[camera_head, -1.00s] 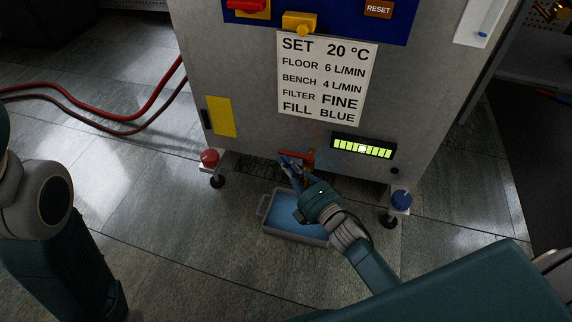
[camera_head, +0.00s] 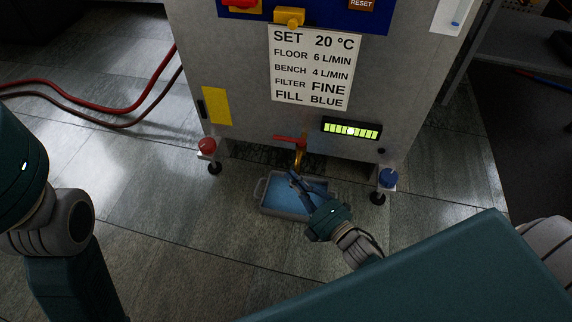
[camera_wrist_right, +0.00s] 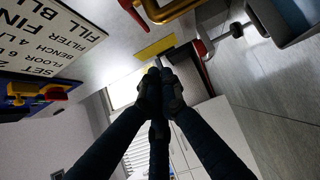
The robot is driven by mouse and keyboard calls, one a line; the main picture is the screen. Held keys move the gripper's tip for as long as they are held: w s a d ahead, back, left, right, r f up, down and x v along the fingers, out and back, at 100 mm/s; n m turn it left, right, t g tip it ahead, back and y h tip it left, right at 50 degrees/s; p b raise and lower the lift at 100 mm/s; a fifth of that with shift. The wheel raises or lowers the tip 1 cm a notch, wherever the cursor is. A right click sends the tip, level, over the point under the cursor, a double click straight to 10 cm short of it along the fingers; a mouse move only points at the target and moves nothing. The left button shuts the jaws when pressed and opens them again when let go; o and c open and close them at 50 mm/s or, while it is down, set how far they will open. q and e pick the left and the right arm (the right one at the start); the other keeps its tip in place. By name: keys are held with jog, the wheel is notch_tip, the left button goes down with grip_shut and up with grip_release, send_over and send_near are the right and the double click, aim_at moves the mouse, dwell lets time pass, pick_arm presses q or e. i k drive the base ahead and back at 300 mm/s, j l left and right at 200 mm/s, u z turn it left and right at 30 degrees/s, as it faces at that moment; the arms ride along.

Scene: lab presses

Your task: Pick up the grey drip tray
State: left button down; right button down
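The grey drip tray (camera_head: 264,205) sits on the floor under the front of the machine, with blue liquid in it. A loop handle shows at its left end. My right gripper (camera_head: 293,176) is over the tray, just below the brass tap (camera_head: 299,158); its forearm covers the tray's right part. In the right wrist view its fingers (camera_wrist_right: 159,76) come together at the tips, with nothing seen between them. A grey rim at the top right there (camera_wrist_right: 300,22) looks like the tray. My left arm is at the left edge of the head view; its gripper is out of view.
The tap has a red lever (camera_head: 288,140). A red-topped foot (camera_head: 207,147) and a blue-topped foot (camera_head: 388,178) stand either side of the tray. Red hoses (camera_head: 110,108) run across the floor at left. The floor left of the tray is clear.

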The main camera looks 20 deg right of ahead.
aim_at(279, 199)
jog(key=k+l, duration=0.2)
jog(key=k, duration=0.3)
jog(key=k+l, duration=0.2)
jog(key=k, duration=0.25)
